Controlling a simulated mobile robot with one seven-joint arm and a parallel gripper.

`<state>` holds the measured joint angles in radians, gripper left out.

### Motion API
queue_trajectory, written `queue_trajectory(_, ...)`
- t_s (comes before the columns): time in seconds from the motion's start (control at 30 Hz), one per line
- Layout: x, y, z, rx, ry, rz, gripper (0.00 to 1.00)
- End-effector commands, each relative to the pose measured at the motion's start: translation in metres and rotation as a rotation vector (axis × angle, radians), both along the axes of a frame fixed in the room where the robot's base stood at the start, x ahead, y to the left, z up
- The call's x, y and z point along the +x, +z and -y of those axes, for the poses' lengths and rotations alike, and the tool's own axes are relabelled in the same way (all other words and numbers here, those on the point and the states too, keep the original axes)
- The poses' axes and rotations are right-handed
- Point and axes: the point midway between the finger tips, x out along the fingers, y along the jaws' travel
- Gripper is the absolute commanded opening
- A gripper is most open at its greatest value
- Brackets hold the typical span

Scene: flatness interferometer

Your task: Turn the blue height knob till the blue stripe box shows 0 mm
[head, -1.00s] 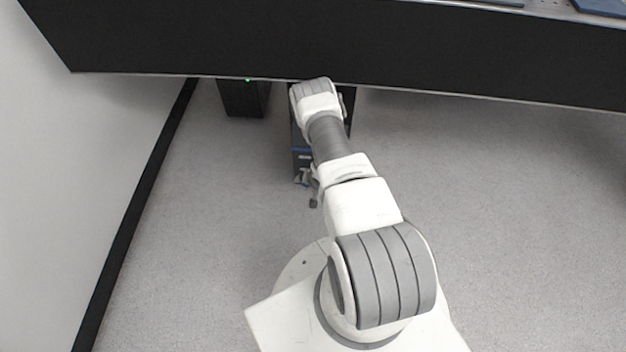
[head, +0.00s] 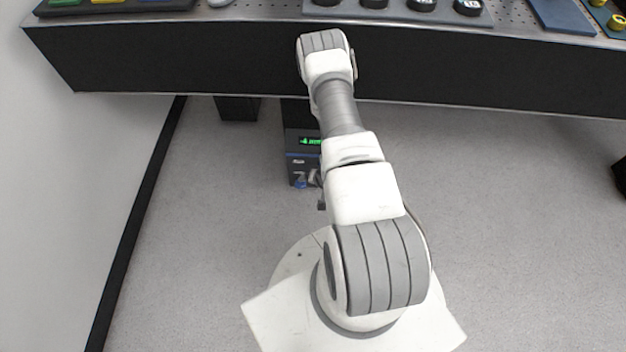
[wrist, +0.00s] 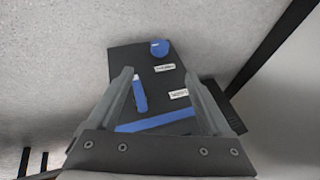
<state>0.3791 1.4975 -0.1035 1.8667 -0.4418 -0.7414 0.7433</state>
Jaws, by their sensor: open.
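The dark box with a blue stripe (wrist: 155,121) stands on the floor; in the head view the box (head: 297,168) is below the bench edge, partly behind my arm. Its green-lit display (head: 310,141) shows there, but the reading is too small to tell. In the wrist view a round blue knob (wrist: 159,47) sits near the box's far edge, and a slim blue piece with a pale tip (wrist: 139,95) lies nearer. My gripper (wrist: 158,75) is open and empty over the box face. The round knob shows beyond the fingertips, apart from them.
The bench's black front (head: 200,60) runs across above the box, close to my arm. A second dark block (head: 237,108) stands left of the box.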

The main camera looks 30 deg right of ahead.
Motion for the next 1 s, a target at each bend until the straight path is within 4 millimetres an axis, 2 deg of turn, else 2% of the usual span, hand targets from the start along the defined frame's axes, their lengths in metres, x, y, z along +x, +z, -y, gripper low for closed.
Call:
queue_trajectory(0.33,0.001,-0.001,-0.003,-0.012,0.01,-0.013,0.83)
queue_trajectory(0.7,0.015,0.001,-0.028,-0.182,0.074,-0.141,0.83)
queue_trajectory(1.0,0.028,0.01,-0.038,-0.266,0.08,-0.164,0.83)
